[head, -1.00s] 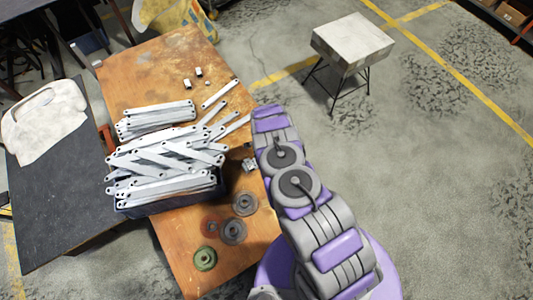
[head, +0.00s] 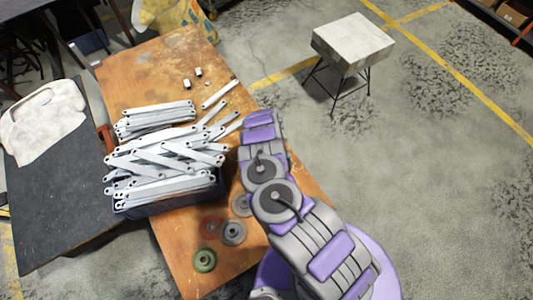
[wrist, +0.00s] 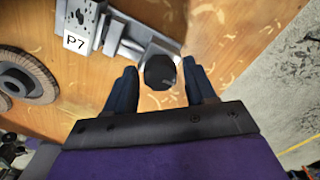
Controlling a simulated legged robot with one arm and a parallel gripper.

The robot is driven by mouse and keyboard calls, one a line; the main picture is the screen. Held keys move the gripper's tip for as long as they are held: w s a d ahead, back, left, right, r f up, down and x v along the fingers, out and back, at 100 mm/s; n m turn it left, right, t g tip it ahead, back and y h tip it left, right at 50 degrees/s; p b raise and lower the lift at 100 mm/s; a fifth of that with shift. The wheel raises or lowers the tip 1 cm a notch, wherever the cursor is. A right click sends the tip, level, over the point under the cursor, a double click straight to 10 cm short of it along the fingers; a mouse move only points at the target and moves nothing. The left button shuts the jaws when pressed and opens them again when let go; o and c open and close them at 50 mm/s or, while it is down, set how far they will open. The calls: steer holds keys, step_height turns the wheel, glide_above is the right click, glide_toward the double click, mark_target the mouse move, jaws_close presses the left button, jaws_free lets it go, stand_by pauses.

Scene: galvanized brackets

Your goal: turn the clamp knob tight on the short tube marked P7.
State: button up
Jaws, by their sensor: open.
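The clamp knob (wrist: 160,72) is dark and faceted in the wrist view, at the end of a short stem on a grey metal fixture (wrist: 118,35). A white label reading P7 (wrist: 75,43) is on the fixture's left part. The short tube itself is cut off or not clear to me. My gripper (wrist: 161,84) is open, with one dark finger on each side of the knob. I see a gap on both sides; whether any finger touches it I cannot tell. In the head view my arm covers the fixture and the knob.
The wooden table (head: 180,60) carries a dark bin (head: 165,207) heaped with galvanized brackets (head: 165,150). Several round discs, one green (head: 204,260), lie near its front. A grinding disc (wrist: 28,78) is left of my gripper. A stool (head: 352,42) stands apart on open floor.

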step_height(320, 180, up, 6)
steer(key=p, duration=0.4)
steer(key=shift+r+p, duration=0.1)
steer(key=shift+p, duration=0.25)
steer(key=shift+a, duration=0.1)
